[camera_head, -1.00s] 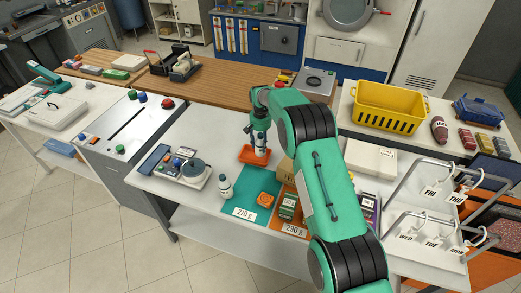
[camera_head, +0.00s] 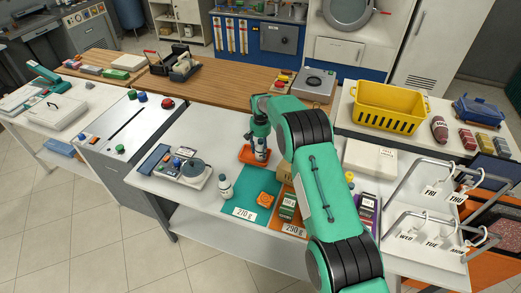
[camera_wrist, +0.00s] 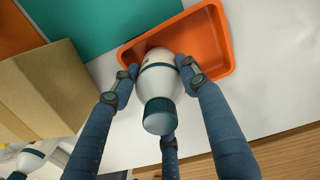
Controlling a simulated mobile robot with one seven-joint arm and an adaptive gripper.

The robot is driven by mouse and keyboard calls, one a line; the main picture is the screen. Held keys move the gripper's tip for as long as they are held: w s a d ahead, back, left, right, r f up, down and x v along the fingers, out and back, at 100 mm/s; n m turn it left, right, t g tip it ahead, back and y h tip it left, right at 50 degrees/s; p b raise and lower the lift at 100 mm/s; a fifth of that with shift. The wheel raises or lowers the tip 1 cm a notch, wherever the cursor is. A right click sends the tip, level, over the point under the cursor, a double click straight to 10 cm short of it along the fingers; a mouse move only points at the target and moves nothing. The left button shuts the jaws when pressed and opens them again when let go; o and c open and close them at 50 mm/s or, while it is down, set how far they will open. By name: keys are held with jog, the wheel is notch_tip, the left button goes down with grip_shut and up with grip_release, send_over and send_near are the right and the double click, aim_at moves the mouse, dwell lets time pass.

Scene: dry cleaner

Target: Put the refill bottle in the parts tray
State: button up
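The refill bottle (camera_wrist: 159,84), white with a dark teal cap, is between my gripper's fingers (camera_wrist: 158,68), cap toward the wrist camera. The fingertips appear to press against its sides. The orange parts tray (camera_wrist: 226,42) lies directly beneath; the bottle is over or inside it, and its base is hidden, so contact with the floor cannot be told. In the head view, my gripper (camera_head: 261,153) points down at the right part of the tray (camera_head: 245,153), and the fingers hide most of the bottle.
A cardboard box (camera_wrist: 45,90) is close to the gripper in the wrist view. A device with a round dish (camera_head: 193,171) stands left of the tray.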

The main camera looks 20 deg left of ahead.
jog(key=o, duration=0.3)
jog(key=shift+r, duration=0.15)
notch_tip(320, 180, up, 12)
jog(key=shift+f, duration=0.1)
dwell(0.6)
dwell(0.6)
